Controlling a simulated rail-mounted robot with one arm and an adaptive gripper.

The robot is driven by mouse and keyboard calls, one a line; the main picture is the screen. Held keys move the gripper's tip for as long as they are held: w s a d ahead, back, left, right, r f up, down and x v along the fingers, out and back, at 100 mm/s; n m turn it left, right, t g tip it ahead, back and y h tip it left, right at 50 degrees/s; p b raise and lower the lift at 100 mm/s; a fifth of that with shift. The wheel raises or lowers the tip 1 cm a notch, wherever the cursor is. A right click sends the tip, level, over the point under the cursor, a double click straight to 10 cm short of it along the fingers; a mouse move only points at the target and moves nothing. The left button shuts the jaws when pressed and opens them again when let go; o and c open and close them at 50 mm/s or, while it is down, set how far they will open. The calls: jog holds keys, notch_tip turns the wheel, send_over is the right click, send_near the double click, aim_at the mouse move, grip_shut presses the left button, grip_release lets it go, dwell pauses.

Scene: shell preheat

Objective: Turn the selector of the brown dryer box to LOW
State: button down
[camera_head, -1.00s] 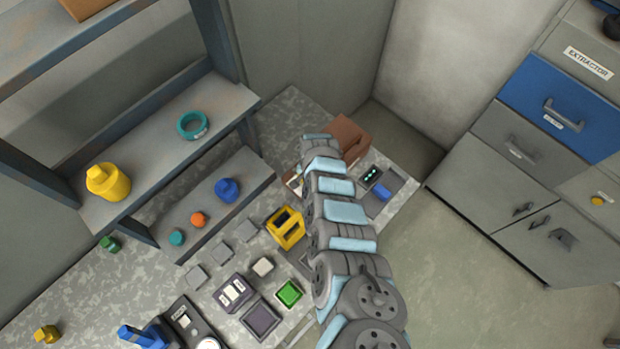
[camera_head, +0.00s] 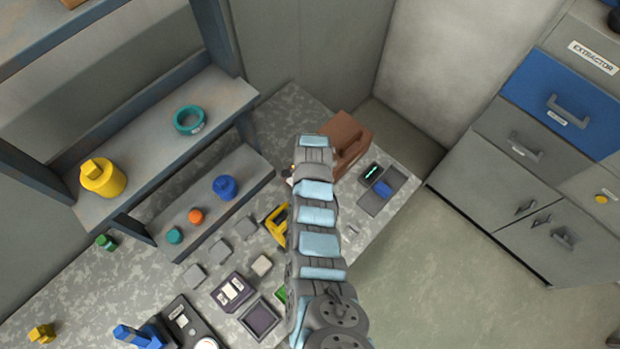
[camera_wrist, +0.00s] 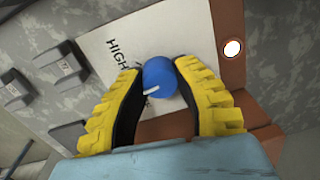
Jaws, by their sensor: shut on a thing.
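The brown dryer box (camera_head: 350,140) stands on the bench near the back corner in the head view, partly hidden by my arm. In the wrist view its white front panel (camera_wrist: 100,55) shows the word HIGH; other lettering is hidden. The blue round selector (camera_wrist: 159,76) has a white pointer mark aimed to the lower left in the picture. My gripper (camera_wrist: 158,82) has its yellow ridged fingers on both sides of the selector, shut on it. In the head view my arm hides the gripper and selector. A round white light (camera_wrist: 232,49) sits on the brown casing.
A yellow open frame (camera_head: 277,224) stands beside my arm on the bench. A grey tray with a blue piece (camera_head: 383,188) lies right of the dryer box. Shelves with a yellow bottle (camera_head: 103,178) and a teal ring (camera_head: 189,120) stand at left.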

jog(key=shift+f+m+b, duration=0.1)
jog(key=shift+m+b, duration=0.5)
jog(key=shift+m, duration=0.1)
jog(key=c, duration=0.7)
grip_release()
jog(key=shift+s, duration=0.1)
jog(key=shift+r, duration=0.7)
notch_tip(320, 180, up, 11)
jog(key=shift+s+d+f, duration=0.15)
jog(key=shift+s, duration=0.05)
